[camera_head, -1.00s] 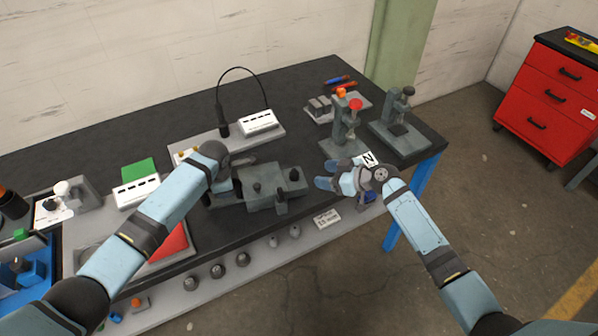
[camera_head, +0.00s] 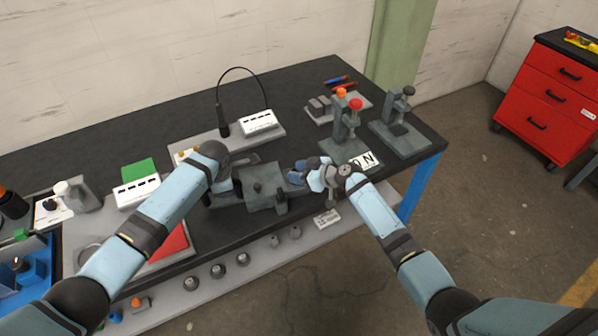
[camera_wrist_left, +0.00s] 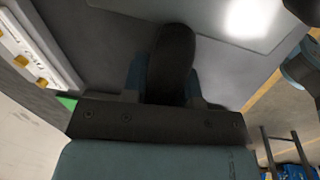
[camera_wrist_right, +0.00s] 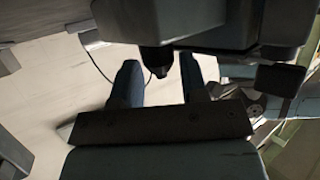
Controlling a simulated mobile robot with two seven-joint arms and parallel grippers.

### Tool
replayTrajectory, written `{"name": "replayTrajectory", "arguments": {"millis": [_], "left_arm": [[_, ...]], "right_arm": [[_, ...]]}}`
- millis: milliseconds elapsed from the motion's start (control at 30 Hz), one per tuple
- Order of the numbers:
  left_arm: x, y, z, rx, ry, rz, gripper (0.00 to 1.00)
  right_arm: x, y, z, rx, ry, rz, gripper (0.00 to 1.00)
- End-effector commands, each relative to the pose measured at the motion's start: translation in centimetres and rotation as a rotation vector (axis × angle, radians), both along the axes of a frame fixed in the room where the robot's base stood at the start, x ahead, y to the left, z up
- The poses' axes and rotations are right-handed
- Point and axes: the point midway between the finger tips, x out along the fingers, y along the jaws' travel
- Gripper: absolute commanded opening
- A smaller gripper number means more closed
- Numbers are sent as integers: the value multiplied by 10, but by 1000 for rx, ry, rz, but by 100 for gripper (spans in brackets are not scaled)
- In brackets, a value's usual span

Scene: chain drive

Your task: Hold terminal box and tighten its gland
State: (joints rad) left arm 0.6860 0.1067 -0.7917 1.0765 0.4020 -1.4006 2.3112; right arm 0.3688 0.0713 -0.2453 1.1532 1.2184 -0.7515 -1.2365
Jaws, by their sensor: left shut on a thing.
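A grey box-like assembly (camera_head: 265,196), which I take for the terminal box, sits near the front edge of the bench, with small dark knobs on it. My left gripper (camera_head: 232,188) is at its left end, partly hidden by its own wrist. In the left wrist view the left fingers (camera_wrist_left: 166,80) are shut on a dark rounded part (camera_wrist_left: 172,55); I cannot tell how it joins the box. My right gripper (camera_head: 298,172) is at the box's right side. In the right wrist view its fingers (camera_wrist_right: 160,80) are apart, with a dark tapered part (camera_wrist_right: 158,62), possibly the gland, showing between them.
Two grey press-like stands (camera_head: 346,140) (camera_head: 402,130) stand right of the box. A white block on a grey plate (camera_head: 258,122) with a black cable lies behind. A lower shelf (camera_head: 205,285) holds several round parts. The red drawer cabinet (camera_head: 548,90) is far right.

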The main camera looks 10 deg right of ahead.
Motion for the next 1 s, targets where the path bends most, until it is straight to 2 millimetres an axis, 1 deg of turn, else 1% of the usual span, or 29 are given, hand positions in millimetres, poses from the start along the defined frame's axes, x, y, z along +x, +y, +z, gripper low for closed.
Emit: {"name": "replayTrajectory", "arguments": {"millis": [33, 67, 100, 133, 333, 600, 700, 833, 1000], "left_arm": [[0, 0, 1, -1, -1, 0, 0], [0, 0, 1, -1, -1, 0, 0], [0, 0, 1, -1, -1, 0, 0], [0, 0, 1, -1, -1, 0, 0], [0, 0, 0, -1, -1, 0, 0], [0, 0, 1, -1, -1, 0, 0], [0, 0, 1, -1, 0, 0, 0], [0, 0, 1, -1, 0, 0, 0], [0, 0, 0, 0, -1, 0, 0]], "right_arm": [[0, 0, 0, 0, 0, 0, 29], [0, 0, 0, 0, 0, 0, 22], [0, 0, 0, 0, 0, 0, 13], [0, 0, 0, 0, 0, 0, 9], [-1, 1, -1, -4, 3, -41, 9], [-4, 4, -1, -2, 2, -278, 9], [-4, 5, -1, -1, 3, -338, 9], [-5, 5, -1, 0, 2, -388, 9], [-5, 5, 0, 1, 1, -408, 9]]}}
